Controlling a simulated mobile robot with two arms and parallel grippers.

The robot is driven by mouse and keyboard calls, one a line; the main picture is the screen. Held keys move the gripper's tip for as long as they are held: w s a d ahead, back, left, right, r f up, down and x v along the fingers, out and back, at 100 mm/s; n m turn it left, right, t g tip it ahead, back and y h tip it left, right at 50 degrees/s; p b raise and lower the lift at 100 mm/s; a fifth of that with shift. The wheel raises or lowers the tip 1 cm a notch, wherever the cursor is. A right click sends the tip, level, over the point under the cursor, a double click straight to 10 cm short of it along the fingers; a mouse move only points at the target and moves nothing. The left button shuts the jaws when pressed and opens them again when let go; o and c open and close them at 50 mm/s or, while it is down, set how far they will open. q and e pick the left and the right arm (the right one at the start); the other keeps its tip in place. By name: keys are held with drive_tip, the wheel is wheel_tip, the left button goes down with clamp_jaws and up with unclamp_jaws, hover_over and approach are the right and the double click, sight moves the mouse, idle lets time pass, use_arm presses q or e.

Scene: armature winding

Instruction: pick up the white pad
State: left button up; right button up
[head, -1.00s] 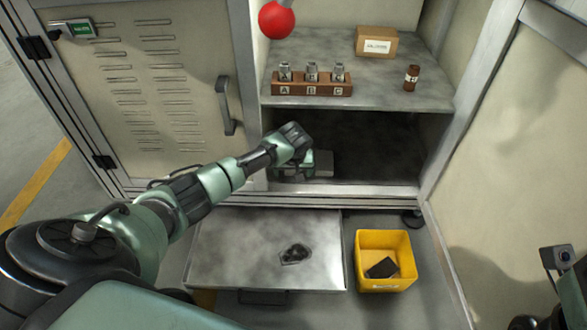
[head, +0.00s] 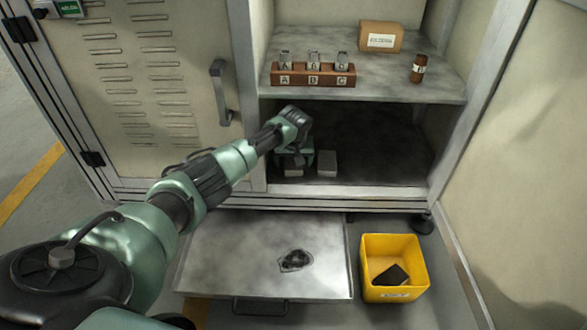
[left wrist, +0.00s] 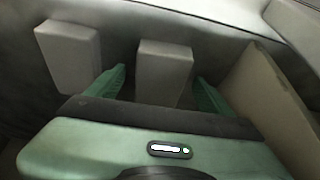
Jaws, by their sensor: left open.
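Two pale grey-white pads are in the dark lower compartment of the cabinet. One pad (head: 293,170) is at my left gripper (head: 294,157), partly hidden by it. The other pad (head: 327,163) stands just to its right. In the left wrist view, my left gripper (left wrist: 161,78) is open, with one green finger on each side of the nearer pad (left wrist: 165,66). Whether the fingers touch it I cannot tell. The other pad (left wrist: 68,52) is outside the fingers, on the left there. My right gripper is not in view.
The upper shelf (head: 385,88) holds a brown rack (head: 313,80) with three metal parts, a cardboard box (head: 380,37) and a small brown bottle (head: 417,68). Below are a pulled-out metal drawer (head: 225,265) with a dark stain and a yellow bin (head: 394,294) holding a dark block.

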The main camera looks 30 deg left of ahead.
use_arm(q)
drive_tip(key=c, duration=1.4)
drive_tip(key=shift+r+p, duration=0.15)
drive_tip(key=shift+p, duration=0.2)
